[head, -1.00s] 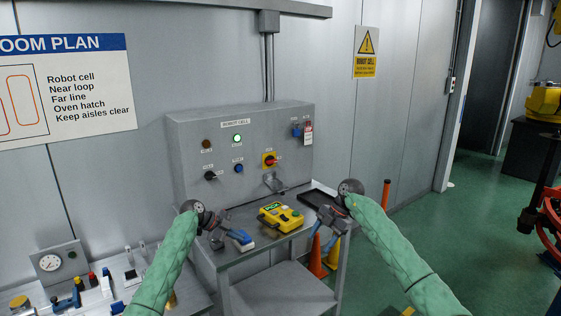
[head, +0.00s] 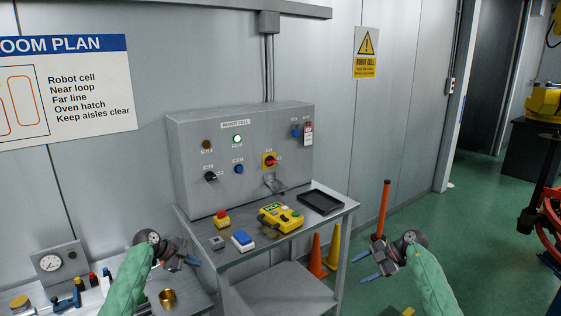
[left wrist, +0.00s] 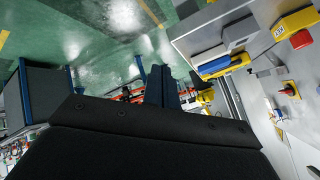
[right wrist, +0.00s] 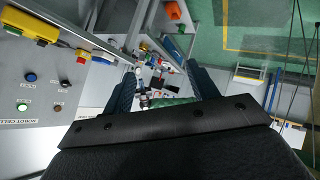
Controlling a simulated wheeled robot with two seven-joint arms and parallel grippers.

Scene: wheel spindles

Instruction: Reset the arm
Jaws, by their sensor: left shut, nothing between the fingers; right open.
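The grey robot cell panel (head: 240,160) stands at the back of a grey table (head: 262,247). It carries a lit green lamp (head: 237,138), a dark selector knob (head: 210,176), a blue button (head: 239,169) and a red-yellow rotary switch (head: 269,160). A yellow pendant (head: 281,217) lies on the table. My left gripper (head: 192,263) is left of the table, shut and empty; its fingers meet in the left wrist view (left wrist: 161,86). My right gripper (head: 365,266) is right of the table, open and empty; its fingers are apart in the right wrist view (right wrist: 165,85).
The table also holds a red-yellow stop button (head: 222,219), a blue-white block (head: 242,240) and a black tray (head: 321,201). A bench with a gauge (head: 50,263) and a brass cup (head: 168,298) is at left. Orange (head: 317,258) and yellow (head: 334,247) cones stand beside the table.

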